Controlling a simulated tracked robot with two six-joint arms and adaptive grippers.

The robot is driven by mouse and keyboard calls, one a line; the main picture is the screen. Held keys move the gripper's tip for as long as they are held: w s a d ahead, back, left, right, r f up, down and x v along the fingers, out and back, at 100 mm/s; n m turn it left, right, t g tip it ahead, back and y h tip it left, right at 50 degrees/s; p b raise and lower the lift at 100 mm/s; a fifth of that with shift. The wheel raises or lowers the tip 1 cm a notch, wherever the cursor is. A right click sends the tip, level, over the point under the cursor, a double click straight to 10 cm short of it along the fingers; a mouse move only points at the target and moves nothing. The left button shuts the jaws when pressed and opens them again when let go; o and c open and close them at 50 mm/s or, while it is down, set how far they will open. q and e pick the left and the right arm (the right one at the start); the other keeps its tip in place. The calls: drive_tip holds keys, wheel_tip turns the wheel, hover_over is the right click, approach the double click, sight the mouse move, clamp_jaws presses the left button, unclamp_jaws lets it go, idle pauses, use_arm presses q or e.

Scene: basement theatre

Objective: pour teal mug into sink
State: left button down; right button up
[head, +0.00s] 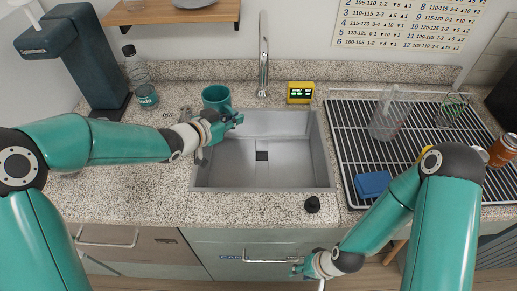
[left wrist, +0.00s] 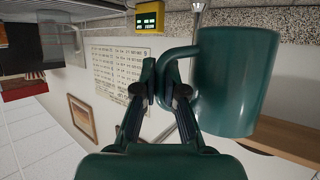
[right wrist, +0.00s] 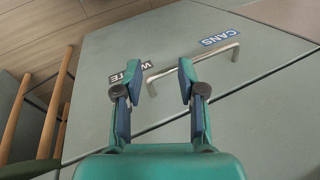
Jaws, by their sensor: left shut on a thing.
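The teal mug (head: 215,96) is at the back left corner of the sink (head: 232,176) and looks roughly upright in the head view. My left gripper (head: 232,118) is shut on its handle. In the left wrist view, the mug (left wrist: 238,82) is beside my left fingers (left wrist: 163,82), which close on the handle. The mug's contents cannot be seen. The sink basin looks empty, with a dark square drain. My right gripper (head: 298,270) is open and empty, low in front of the cabinet; its fingers also show in the right wrist view (right wrist: 158,82).
A tall faucet (head: 263,60) stands behind the sink, with a yellow timer (head: 300,92) to its right. A soda bottle (head: 140,80) stands at left. A drying rack (head: 350,150) holds a blue sponge (head: 372,184) and clear vessels. A dark knob-like item (head: 312,204) sits at the front edge.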

use_arm(q)
wheel_tip(320, 180, down, 6)
drive_tip(key=m+g+h+p, duration=0.1)
drive_tip(key=m+h+p, duration=0.1)
drive_tip(key=p, duration=0.2)
drive_tip(key=shift+s+d+g, duration=0.15)
drive_tip(key=shift+s+g, duration=0.1)
drive_tip(key=shift+g, duration=0.15)
drive_tip(key=shift+f+m, duration=0.1)
drive_tip(key=shift+m, duration=0.2)
